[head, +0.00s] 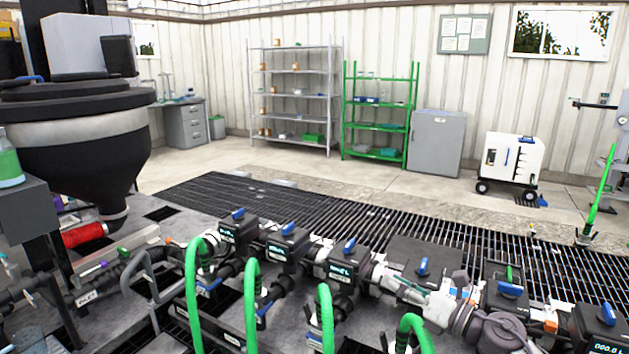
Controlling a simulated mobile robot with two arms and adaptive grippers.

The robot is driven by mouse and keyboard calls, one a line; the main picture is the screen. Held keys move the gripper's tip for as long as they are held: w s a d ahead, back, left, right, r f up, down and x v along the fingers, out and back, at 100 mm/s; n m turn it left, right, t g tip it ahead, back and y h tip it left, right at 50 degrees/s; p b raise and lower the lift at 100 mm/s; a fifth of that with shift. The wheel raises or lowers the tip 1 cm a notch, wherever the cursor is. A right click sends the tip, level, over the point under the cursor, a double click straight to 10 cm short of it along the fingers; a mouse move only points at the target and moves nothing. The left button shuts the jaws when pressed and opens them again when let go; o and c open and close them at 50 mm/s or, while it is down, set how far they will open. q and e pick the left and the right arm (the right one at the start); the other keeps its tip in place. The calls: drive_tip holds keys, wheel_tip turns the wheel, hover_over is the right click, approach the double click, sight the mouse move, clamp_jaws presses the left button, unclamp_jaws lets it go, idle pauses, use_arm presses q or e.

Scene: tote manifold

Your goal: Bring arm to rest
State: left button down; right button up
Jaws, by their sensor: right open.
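My right arm reaches in from the lower right, over the manifold (340,272). Its right gripper (392,281) points left, low over the row of black valve blocks with blue handles. The fingers look apart, with nothing clearly between them. They are small and blend with the pale pipe fittings behind, so I cannot tell whether they touch anything. My left gripper does not show.
Green hoses (192,295) arch up along the front of the manifold. A large black hopper (75,140) stands at the left. Behind are dark floor grating (300,210), a green shelf (380,127), a grey cabinet (435,140) and a white wheeled cart (512,160). The floor between is open.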

drive_tip(key=s+d+f+m+h, duration=0.3)
drive_tip(key=s+f+m+h, duration=0.5)
drive_tip(key=m, duration=0.7)
drive_tip(key=s+d+f+m+h, duration=0.3)
drive_tip(key=s+f+m+h, duration=0.6)
drive_tip(key=m, duration=0.6)
drive_tip(key=s+a+f+m+g+y, duration=0.1)
drive_tip(key=s+f+m+g, duration=0.15)
drive_tip(key=s, duration=0.55)
drive_tip(key=s+a+f+m+g+y, duration=0.1)
drive_tip(key=s+f+m+g, duration=0.1)
drive_tip(key=s+g, duration=0.35)
drive_tip(key=s+a+f+m+g+y, duration=0.1)
drive_tip(key=s+f+m+y, duration=0.15)
drive_tip(key=s, duration=0.65)
wheel_tip(320, 180, down, 25)
drive_tip(key=g, duration=0.1)
drive_tip(key=s+d+f+g+h, duration=0.1)
drive_tip(key=s+d+f, duration=0.2)
drive_tip(key=s+f, duration=1.3)
drive_tip(key=shift+s+d+f+g, duration=0.2)
drive_tip(key=shift+s+f+g, duration=0.1)
drive_tip(key=shift+s, duration=0.5)
